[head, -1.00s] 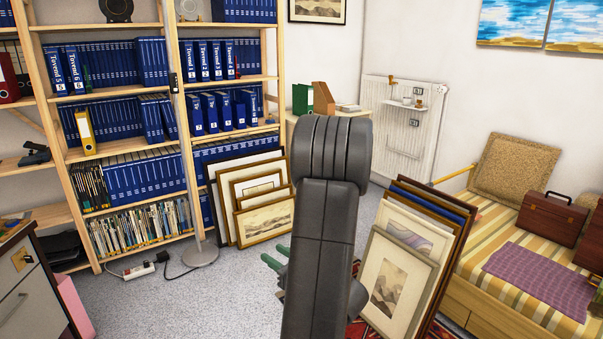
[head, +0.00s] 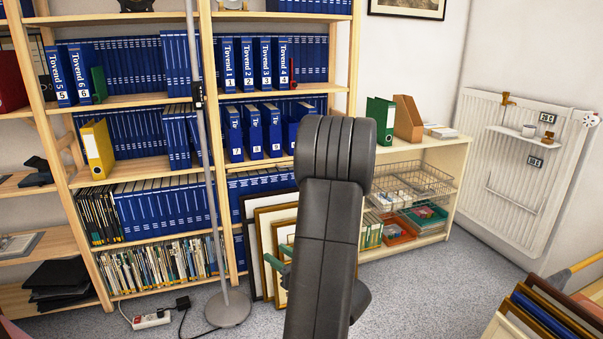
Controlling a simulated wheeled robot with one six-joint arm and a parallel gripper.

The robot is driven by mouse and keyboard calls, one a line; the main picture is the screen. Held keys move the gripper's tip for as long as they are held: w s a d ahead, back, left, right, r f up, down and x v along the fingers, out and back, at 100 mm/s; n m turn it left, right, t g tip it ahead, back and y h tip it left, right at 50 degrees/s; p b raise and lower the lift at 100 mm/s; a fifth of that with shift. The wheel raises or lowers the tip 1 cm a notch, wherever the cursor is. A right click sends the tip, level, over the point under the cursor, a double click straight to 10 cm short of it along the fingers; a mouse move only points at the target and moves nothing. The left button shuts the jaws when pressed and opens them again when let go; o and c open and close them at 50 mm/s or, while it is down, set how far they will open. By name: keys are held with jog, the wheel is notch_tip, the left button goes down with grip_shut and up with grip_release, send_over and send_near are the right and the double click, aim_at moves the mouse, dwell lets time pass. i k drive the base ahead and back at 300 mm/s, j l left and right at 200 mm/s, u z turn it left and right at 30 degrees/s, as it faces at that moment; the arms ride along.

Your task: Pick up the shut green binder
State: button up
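A green binder (head: 381,122) stands upright on top of the low cream shelf unit, beside a brown wooden file holder (head: 407,117). It looks shut. A smaller green item (head: 98,84) stands among the blue binders on the tall shelf at left. My dark arm rises through the middle of the head view. Green fingertips of my gripper (head: 277,262) show left of the arm, low and well short of the green binder. The rest of the gripper is hidden behind the arm, so its opening is unclear.
Framed prints (head: 265,235) lean against the tall shelf (head: 205,90) behind my arm. More frames (head: 545,315) stand at lower right. A lamp base (head: 228,308) and power strip (head: 150,320) are on the floor. Carpet (head: 440,290) is clear before the low shelf unit (head: 450,165).

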aim_at(383, 111)
jog(key=i+z, duration=0.2)
jog(key=i, duration=0.3)
jog(key=i+j+z, duration=0.2)
jog(key=i, duration=0.25)
jog(key=i+j+z, duration=0.15)
jog(key=i, duration=0.3)
jog(key=i+l+z, duration=0.3)
jog(key=i, duration=0.4)
jog(key=i+z, duration=0.3)
jog(key=i, duration=0.4)
jog(key=i+l+u, duration=0.1)
jog(key=i+u, duration=0.15)
jog(key=i, duration=0.3)
